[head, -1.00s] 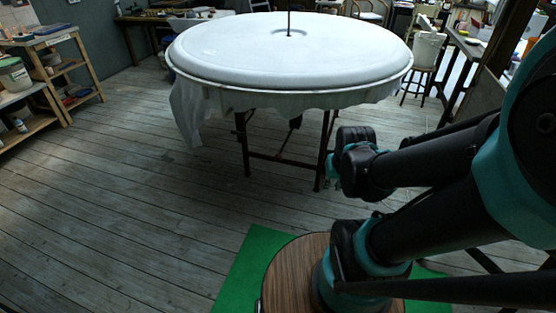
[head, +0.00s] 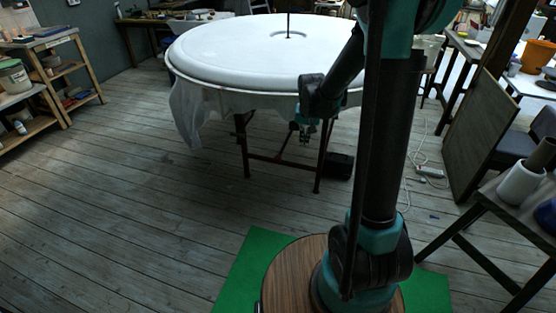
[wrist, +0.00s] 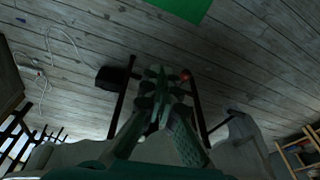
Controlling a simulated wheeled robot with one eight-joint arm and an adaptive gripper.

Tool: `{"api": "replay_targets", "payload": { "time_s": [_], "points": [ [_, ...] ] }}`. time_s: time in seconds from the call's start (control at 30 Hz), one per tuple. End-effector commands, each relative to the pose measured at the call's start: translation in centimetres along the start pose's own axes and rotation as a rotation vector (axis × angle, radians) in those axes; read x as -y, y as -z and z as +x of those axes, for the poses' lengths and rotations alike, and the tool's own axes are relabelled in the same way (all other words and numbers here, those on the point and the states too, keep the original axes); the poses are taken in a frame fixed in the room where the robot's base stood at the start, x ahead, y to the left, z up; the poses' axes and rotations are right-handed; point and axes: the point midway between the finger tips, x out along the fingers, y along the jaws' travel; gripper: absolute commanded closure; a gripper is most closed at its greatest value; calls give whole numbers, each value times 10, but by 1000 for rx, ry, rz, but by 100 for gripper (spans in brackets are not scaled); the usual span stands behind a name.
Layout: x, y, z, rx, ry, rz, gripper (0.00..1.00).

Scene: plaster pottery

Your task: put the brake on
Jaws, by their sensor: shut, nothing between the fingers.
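A small red knob (wrist: 185,75) shows in the wrist view, just right of the fingertips, among the dark legs under the round table. I cannot tell whether it is the brake's handle, and I cannot make it out in the head view. My gripper (head: 305,138) hangs at the near edge of the white round table (head: 225,60), below its rim. In the wrist view my gripper (wrist: 160,78) is shut and empty, its fingers together. Whether it touches the knob is unclear.
Dark table legs (head: 319,165) and a low crossbar stand close to my gripper. A black box (head: 341,166) lies on the floor at the right leg, with a pale cable (head: 408,185) beyond it. A dark panel (head: 487,130) stands at right. Floor at left is clear.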

Motion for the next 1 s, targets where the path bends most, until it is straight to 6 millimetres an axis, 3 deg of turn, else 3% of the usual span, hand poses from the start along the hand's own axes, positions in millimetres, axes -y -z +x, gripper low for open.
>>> {"api": "replay_targets", "payload": {
  "time_s": [0.2, 0.5, 0.8, 1.0],
  "points": [
    [30, 42, 36, 32, -11, 34, 100],
    [72, 86, 97, 74, -31, 83, 100],
    [106, 111, 156, 105, -52, 125, 100],
    [115, 115, 173, 115, -60, 139, 100]
  ]
}}
